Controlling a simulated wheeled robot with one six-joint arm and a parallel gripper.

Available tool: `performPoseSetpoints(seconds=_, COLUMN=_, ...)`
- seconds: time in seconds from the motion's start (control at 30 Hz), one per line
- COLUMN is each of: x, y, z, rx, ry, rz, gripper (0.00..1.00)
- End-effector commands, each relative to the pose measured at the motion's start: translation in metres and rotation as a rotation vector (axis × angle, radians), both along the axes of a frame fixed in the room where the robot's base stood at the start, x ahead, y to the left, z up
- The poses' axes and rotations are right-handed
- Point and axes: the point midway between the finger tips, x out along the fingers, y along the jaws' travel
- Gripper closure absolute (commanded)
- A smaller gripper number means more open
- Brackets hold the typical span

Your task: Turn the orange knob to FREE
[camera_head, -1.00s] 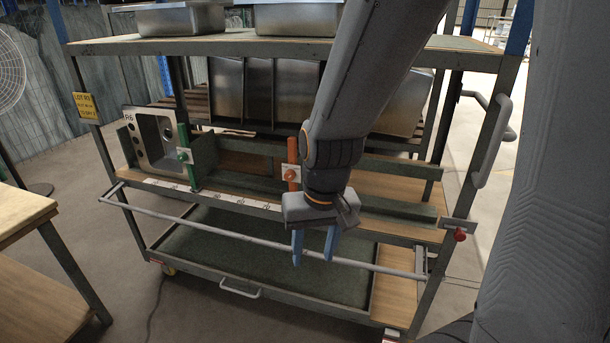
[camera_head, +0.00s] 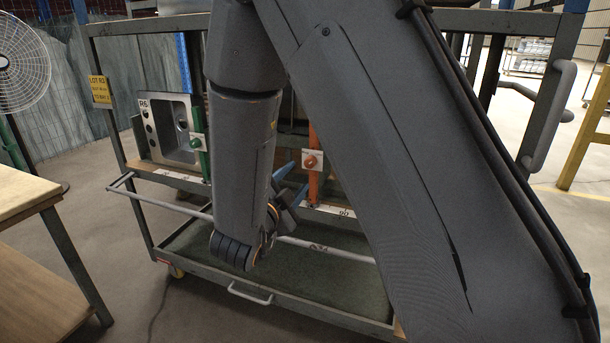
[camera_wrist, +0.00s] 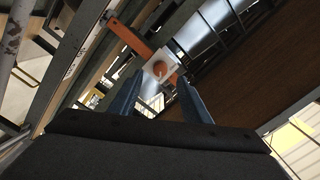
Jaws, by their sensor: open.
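The orange knob (camera_head: 310,162) sits on a white plate (camera_head: 318,155) on an orange upright post (camera_head: 313,186) at the rack's front. In the wrist view the orange knob (camera_wrist: 159,69) shows ahead, framed between the two fingertips. My gripper (camera_head: 292,180) has blue fingers and points up and right toward the knob, just left of the post. In the wrist view my gripper (camera_wrist: 156,92) is open and empty, and looks apart from the knob. The lettering on the plate is too small to read. My arm hides much of the rack in the head view.
A grey rail (camera_head: 160,202) runs across the rack's front, below the knob. A wooden table (camera_head: 22,192) stands at the left, with free floor between it and the rack.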

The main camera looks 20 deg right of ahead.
Motion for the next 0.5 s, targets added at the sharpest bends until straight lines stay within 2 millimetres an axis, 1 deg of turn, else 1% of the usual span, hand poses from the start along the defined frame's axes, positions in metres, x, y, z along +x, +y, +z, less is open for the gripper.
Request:
performPoseSetpoints(seconds=0.07, x=0.000, y=-0.001, z=0.000, rx=-0.007, ry=-0.023, rz=-0.015, gripper=0.57)
performPoseSetpoints(seconds=0.17, x=0.005, y=-0.007, z=0.002, rx=-0.008, ry=-0.032, rz=-0.023, gripper=0.57)
performPoseSetpoints(seconds=0.5, x=0.045, y=-0.037, z=0.002, rx=-0.008, ry=-0.030, rz=-0.022, gripper=0.57)
